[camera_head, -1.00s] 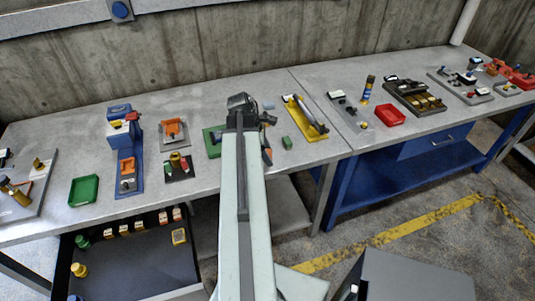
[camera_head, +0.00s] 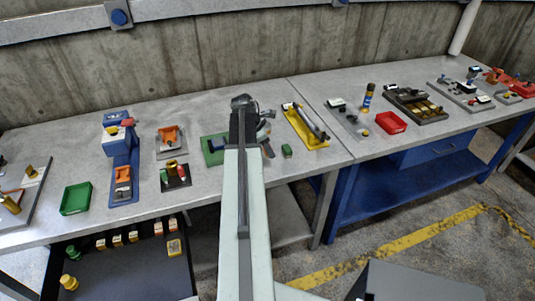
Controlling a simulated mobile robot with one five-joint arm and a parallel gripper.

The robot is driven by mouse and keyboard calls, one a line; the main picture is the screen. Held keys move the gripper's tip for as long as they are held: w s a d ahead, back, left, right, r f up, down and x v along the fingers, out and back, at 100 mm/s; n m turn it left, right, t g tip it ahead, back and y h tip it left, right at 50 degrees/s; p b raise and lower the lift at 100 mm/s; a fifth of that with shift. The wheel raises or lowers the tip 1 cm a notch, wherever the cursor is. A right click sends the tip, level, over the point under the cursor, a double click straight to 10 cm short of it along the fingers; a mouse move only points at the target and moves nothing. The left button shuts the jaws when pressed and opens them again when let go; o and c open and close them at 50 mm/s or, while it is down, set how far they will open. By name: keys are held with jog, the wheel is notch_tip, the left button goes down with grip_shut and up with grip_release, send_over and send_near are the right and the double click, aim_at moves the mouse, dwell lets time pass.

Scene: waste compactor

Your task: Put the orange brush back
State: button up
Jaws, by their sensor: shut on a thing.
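My gripper (camera_head: 262,118) is at the far end of my arm, above the bench around the green plate (camera_head: 213,158). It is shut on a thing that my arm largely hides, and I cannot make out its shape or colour. I cannot pick out an orange brush for certain. An orange piece (camera_head: 170,136) sits in a grey tray left of my gripper. Another orange piece (camera_head: 123,175) lies on the blue fixture (camera_head: 124,192).
A yellow tray (camera_head: 318,142) with a long grey tool and a small green block (camera_head: 287,151) lie right of my gripper. A red tray (camera_head: 391,123) is farther right. A green tray (camera_head: 76,198) is at left. An open drawer (camera_head: 128,272) with small containers juts out below.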

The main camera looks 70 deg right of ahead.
jog(key=shift+w+d, duration=0.45)
jog(key=shift+d, duration=0.1)
notch_tip(320, 180, down, 4)
jog(key=b, duration=0.4)
jog(key=shift+s+a, duration=0.1)
jog(key=shift+a, duration=0.05)
jog(key=o, duration=1.3)
jog(key=shift+r, duration=0.1)
jog(key=shift+r+p, duration=0.25)
jog(key=shift+p, duration=0.1)
jog(key=p+v, duration=1)
jog(key=v, duration=0.1)
jog(key=shift+w+r+p, duration=0.2)
jog(key=shift+r+p, duration=0.1)
jog(key=shift+p, duration=0.1)
jog(key=shift+a, duration=0.15)
